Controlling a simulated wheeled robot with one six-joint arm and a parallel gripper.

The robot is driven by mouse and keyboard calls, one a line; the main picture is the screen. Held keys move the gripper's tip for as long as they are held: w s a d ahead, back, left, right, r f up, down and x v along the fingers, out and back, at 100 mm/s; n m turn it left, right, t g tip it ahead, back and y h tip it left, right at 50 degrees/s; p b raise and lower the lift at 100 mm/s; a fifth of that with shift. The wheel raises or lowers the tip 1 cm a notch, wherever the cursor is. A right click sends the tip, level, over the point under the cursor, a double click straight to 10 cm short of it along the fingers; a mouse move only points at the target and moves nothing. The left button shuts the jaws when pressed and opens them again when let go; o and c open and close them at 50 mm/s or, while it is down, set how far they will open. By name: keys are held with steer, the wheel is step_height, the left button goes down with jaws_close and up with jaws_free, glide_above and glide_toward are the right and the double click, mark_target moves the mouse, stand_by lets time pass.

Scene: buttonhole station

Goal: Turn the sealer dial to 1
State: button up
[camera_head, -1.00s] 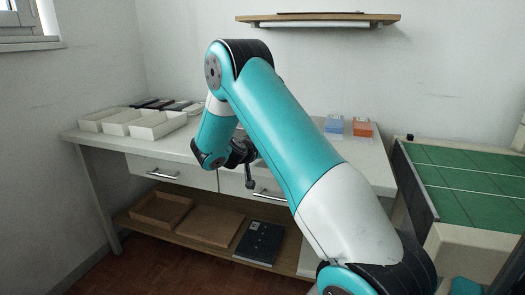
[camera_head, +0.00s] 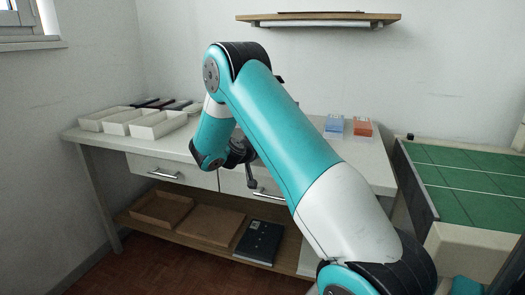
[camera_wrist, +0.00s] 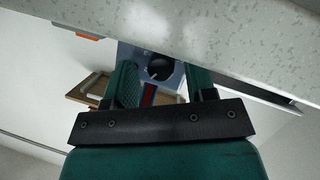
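The sealer dial (camera_wrist: 160,67) is a round black knob on a blue-grey panel (camera_wrist: 131,52), seen in the wrist view beyond my fingers. A light mark shows on the knob, but I cannot read any numbers. My gripper (camera_wrist: 162,82) is open, with its two green fingers apart, one to each side of the dial in the picture. Nothing is held between them. I cannot tell whether the fingers touch the dial. In the head view my arm hides the sealer, and only the dark end of my gripper (camera_head: 240,157) shows at the desk's front edge.
Cream trays (camera_head: 158,125) stand on the desk's left. A blue box (camera_head: 334,124) and an orange box (camera_head: 362,127) stand at its back right. The pale desktop (camera_head: 98,138) slants close above my fingers in the wrist view. A green-topped table (camera_head: 465,180) stands at right.

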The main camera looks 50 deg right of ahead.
steer(key=m+t+y, duration=0.1)
steer(key=m, duration=0.1)
steer(key=shift+s+r+m+t, duration=0.1)
steer(key=shift+m+t, duration=0.3)
steer(key=shift+s+d+m+t+y, duration=0.1)
steer(key=shift+m+t+y, duration=0.2)
steer(key=shift+m+t, duration=0.7)
steer(key=s+a+r+n+g+y+p, duration=0.1)
steer(key=s+a+r+n+y+p, duration=0.1)
steer(key=a, duration=0.7)
steer(key=s+a+r+n+g+y+p, duration=0.1)
steer(key=s+a+r+n+y+p, duration=0.1)
steer(key=a, duration=0.7)
steer(key=s+a+r+n+g+y+p, duration=0.1)
steer(key=s+a+r+n+y+p, duration=0.1)
steer(key=s+a+r+p, duration=0.3)
steer(key=shift+s+a+r+y+p, duration=0.35)
steer(key=shift+s+a+y+p, duration=0.8)
steer(key=shift+a, duration=0.95)
steer(key=shift+w+h, duration=0.25)
steer(key=shift+w, duration=0.05)
